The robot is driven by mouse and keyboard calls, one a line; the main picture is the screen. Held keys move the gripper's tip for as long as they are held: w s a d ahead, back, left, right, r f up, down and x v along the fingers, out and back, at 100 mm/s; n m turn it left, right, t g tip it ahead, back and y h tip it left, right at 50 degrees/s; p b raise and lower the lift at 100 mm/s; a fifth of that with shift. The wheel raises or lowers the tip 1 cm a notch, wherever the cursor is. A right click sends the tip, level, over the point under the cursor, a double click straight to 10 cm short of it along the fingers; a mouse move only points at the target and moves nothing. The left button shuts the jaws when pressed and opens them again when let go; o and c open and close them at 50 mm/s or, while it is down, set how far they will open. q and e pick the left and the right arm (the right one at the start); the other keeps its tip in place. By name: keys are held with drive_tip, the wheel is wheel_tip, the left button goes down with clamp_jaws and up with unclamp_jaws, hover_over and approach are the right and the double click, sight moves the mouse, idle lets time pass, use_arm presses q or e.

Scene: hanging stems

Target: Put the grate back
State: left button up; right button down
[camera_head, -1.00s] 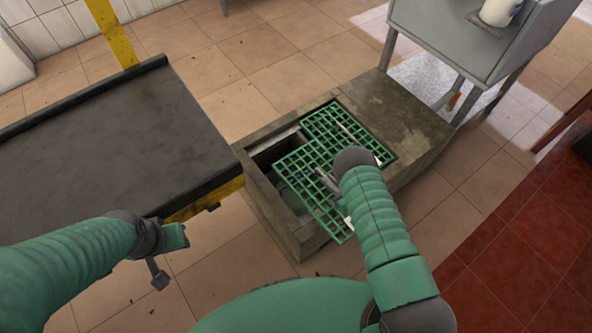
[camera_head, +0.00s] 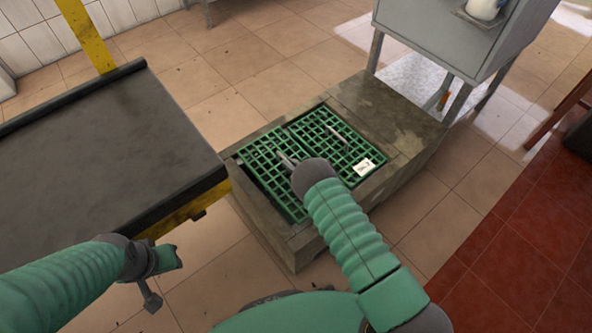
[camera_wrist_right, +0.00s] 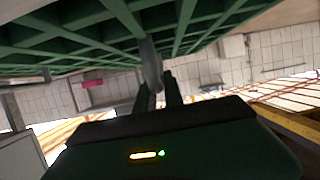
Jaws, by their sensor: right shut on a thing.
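A green grate (camera_head: 262,168) lies over the left part of the opening in a low concrete pit (camera_head: 285,245). It looks nearly level with the rim; I cannot tell if it is fully seated. My right gripper (camera_head: 288,161) is shut on its grey handle, which also shows in the wrist view (camera_wrist_right: 151,66) between the fingers. The green grate bars (camera_wrist_right: 75,38) fill the top of that view. My right wrist hides part of the grate. A second green grate (camera_head: 318,128) with a handle and white label lies beside it on the right. My left gripper (camera_head: 158,280) hangs away from the pit, its jaws unclear.
A dark-topped table (camera_head: 100,150) with a yellow frame stands at the left, close to the pit. A grey metal cabinet (camera_head: 440,40) on legs stands behind the pit's right end. Tiled floor (camera_head: 250,65) behind the pit is clear.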

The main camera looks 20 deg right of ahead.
drive_tip(key=shift+w+a+f+b, duration=0.15)
drive_tip(key=shift+f+b, duration=0.4)
drive_tip(key=shift+f, duration=0.3)
drive_tip(key=shift+w+a+f+b, duration=0.1)
drive_tip(key=shift+w+f+b, duration=0.05)
drive_tip(key=shift+f+b, duration=0.55)
drive_tip(key=shift+d, duration=0.1)
drive_tip(key=shift+f, duration=0.55)
drive_tip(key=c, duration=1.5)
unclamp_jaws()
drive_tip(key=shift+s+f, duration=0.1)
drive_tip(key=shift+s, duration=0.05)
drive_tip(key=shift+o, duration=0.2)
